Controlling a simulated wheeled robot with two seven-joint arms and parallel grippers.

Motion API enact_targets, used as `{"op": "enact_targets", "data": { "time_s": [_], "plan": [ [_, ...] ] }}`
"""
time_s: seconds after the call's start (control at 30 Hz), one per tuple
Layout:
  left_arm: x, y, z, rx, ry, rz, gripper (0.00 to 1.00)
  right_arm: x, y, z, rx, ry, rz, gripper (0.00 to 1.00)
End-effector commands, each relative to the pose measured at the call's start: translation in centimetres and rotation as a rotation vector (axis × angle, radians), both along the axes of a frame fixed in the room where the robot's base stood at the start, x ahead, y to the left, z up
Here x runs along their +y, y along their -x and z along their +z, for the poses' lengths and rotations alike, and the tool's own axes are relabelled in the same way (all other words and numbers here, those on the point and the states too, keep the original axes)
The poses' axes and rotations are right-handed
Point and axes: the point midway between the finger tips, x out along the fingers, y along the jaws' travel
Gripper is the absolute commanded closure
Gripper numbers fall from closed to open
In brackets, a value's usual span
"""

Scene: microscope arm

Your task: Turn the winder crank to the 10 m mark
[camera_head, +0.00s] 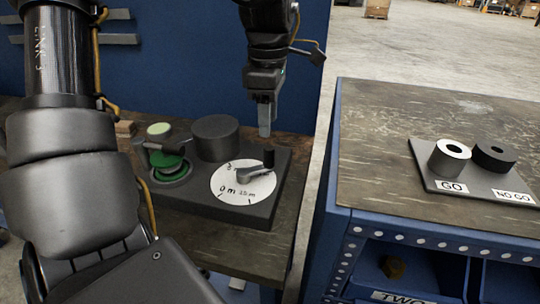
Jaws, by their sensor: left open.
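The winder is a dark block (266,211) on the worn bench at the left. It carries a white dial (225,184) with black marks; "0 m" reads at its lower left, and other small labels are hard to read. The grey crank (257,173) lies over the dial, pointing up and right, with an upright black knob (269,156) at its outer end. My left gripper (265,128) is open, pointing down just above the knob, apart from it as far as I can tell. Its fingers overlap in this view, hiding the gap. My right gripper is not in view.
A dark drum (215,138) and a green-ringed spool (169,168) stand left of the dial. A blue panel (170,70) rises behind. The right-hand bench (390,125) holds a gauge plate (424,172) with GO and NO GO rings. My arm fills the left foreground.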

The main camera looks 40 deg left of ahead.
Motion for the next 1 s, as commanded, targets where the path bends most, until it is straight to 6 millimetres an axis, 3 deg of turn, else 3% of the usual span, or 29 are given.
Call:
{"op": "enact_targets", "data": {
  "time_s": [0.3, 0.5, 0.93, 1.0],
  "plan": [
    [-0.1, 0.0, -6.1, 0.004, 0.003, -0.003, 0.55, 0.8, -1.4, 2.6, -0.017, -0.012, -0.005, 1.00],
    [-0.1, -0.1, -8.6, 0.001, 0.002, -0.003, 0.55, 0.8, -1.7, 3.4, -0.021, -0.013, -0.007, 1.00],
    [-0.1, -0.1, -9.4, -0.002, 0.001, -0.002, 0.55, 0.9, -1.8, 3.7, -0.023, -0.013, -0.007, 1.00],
    [-0.1, -0.1, -9.4, -0.002, 0.001, -0.002, 0.64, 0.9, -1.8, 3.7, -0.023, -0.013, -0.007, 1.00]
  ]
}}
